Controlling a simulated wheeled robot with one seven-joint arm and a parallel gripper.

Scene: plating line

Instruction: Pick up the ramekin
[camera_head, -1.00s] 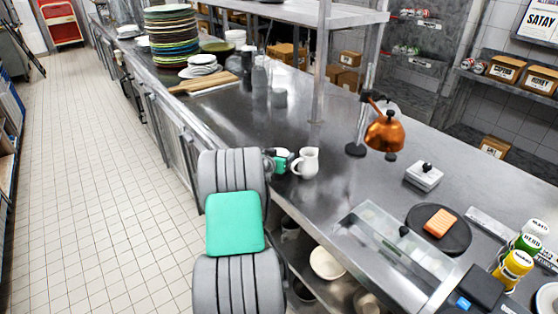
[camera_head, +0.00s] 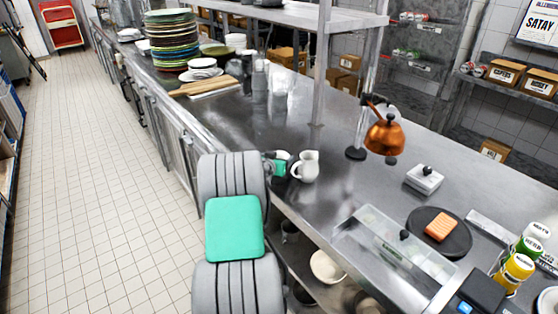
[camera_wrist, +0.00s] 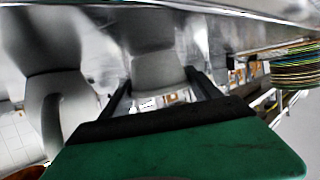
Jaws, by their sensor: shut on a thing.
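The ramekin (camera_head: 283,154) is a small pale cup at the counter's near edge, mostly hidden by my gripper (camera_head: 277,164) in the head view. In the wrist view my gripper (camera_wrist: 158,80) has one dark finger on each side of the pale grey ramekin (camera_wrist: 158,68), shut on it. The ramekin is close to the shiny counter; I cannot tell whether it touches it. A white jug (camera_head: 306,167) stands just right of the ramekin in the head view. The jug (camera_wrist: 62,105) shows large at the left of the wrist view.
A tall plate stack (camera_head: 168,40) and a wooden board (camera_head: 205,86) are farther left. Counter behind the jug is clear.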

